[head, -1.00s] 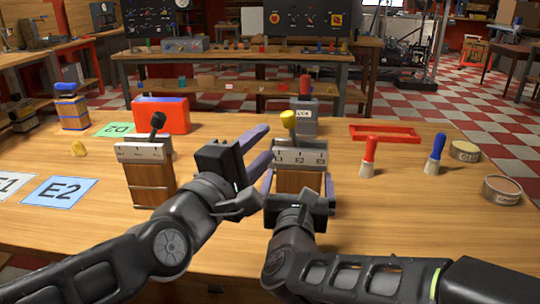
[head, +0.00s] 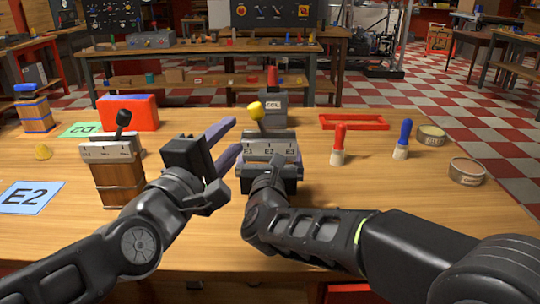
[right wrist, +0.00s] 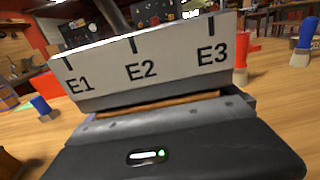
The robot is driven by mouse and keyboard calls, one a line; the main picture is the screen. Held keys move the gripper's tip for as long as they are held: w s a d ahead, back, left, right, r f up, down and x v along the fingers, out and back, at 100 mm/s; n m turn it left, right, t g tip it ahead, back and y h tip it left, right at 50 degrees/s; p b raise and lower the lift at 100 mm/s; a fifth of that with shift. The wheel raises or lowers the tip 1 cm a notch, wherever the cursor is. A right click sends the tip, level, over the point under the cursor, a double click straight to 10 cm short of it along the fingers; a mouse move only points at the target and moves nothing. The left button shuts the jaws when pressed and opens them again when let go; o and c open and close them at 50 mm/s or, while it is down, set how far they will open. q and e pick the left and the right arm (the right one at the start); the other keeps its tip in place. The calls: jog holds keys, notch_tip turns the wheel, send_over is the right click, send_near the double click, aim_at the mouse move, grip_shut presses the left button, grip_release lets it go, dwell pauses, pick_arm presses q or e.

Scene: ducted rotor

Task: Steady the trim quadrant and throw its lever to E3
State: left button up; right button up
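The trim quadrant (head: 271,147) stands upright on the bench, with a pale plate marked E1, E2 and E3. Its lever with a yellow knob (head: 256,110) leans left, towards the E1 side. In the right wrist view the plate (right wrist: 145,62) fills the top, and the dark lever shaft (right wrist: 113,14) rises behind it between E1 and E2. My right gripper (head: 270,178) is close in front of the quadrant, around its wooden base; its finger contact is hidden. My left gripper (head: 237,136) is open and empty, its purple fingers just left of the quadrant.
A second quadrant with a black-knobbed lever (head: 121,171) stands at left. Behind are a red box (head: 128,112), a grey block (head: 275,97) and a red frame (head: 353,122). Red (head: 338,146) and blue (head: 403,140) brushes and round tins (head: 467,171) are at right. An E2 card (head: 30,197) lies left.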

jog(key=c, duration=1.6)
jog(key=shift+o, duration=0.2)
pick_arm(q)
jog(key=shift+o, duration=1.3)
jog(key=shift+w+a+f, duration=0.1)
jog(key=shift+a+f, duration=0.05)
jog(key=shift+a, duration=0.1)
jog(key=w+a+f+n+g+y, duration=0.1)
jog(key=w+a+f+n+g, duration=0.3)
jog(key=w+a+f+n, duration=0.5)
jog(key=s+d+r+n+g+h, duration=0.1)
jog(key=s+d+r+n+h, duration=0.3)
jog(key=r, duration=0.6)
jog(key=s+h, duration=0.2)
jog(key=h, duration=0.1)
jog(key=shift+d+h, duration=0.4)
